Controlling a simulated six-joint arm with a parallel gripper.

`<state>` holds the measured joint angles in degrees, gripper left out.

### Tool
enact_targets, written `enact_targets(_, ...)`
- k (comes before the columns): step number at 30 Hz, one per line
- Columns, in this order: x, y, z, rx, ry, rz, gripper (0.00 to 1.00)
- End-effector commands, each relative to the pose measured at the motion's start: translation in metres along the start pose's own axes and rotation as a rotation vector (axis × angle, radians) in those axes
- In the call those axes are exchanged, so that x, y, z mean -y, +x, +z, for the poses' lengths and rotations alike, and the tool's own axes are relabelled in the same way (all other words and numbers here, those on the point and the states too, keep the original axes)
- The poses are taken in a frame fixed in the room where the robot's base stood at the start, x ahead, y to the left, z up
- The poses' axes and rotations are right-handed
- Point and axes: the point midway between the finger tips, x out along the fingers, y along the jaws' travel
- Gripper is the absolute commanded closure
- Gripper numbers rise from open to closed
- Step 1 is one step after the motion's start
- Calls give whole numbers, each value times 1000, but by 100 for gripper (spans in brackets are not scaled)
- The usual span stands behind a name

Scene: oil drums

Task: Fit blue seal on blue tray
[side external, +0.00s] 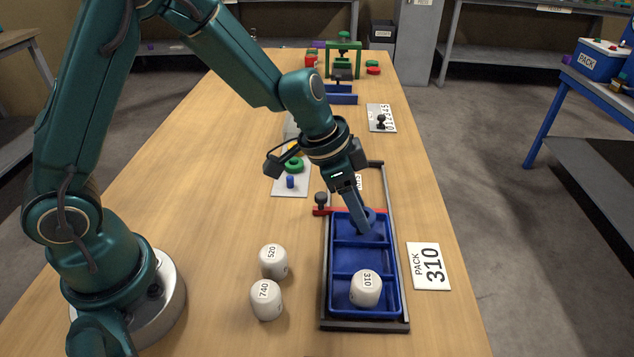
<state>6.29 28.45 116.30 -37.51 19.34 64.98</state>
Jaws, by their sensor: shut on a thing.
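The blue tray (346,262) lies in a dark frame near the front of the table and is split into compartments. A white drum marked 310 (366,289) stands in its nearest compartment. My gripper (362,228) points down into the tray's farthest compartment. It is shut on the blue seal (371,216), a dark blue round piece partly hidden by the fingers. I cannot tell whether the seal touches the tray floor.
White drums marked 520 (273,261) and 740 (266,300) stand left of the tray. A PACK 310 card (429,266) lies to its right. A red bar with a black knob (321,199) crosses the frame's far side. A white plate (283,190) holds a green ring (294,166) and a blue peg (290,181).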

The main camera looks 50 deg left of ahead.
Motion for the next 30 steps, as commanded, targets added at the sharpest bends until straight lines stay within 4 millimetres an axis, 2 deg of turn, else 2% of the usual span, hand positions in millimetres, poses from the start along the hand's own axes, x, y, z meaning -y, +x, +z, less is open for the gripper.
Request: enact_targets(30,0,11,5,3,0,-3,100)
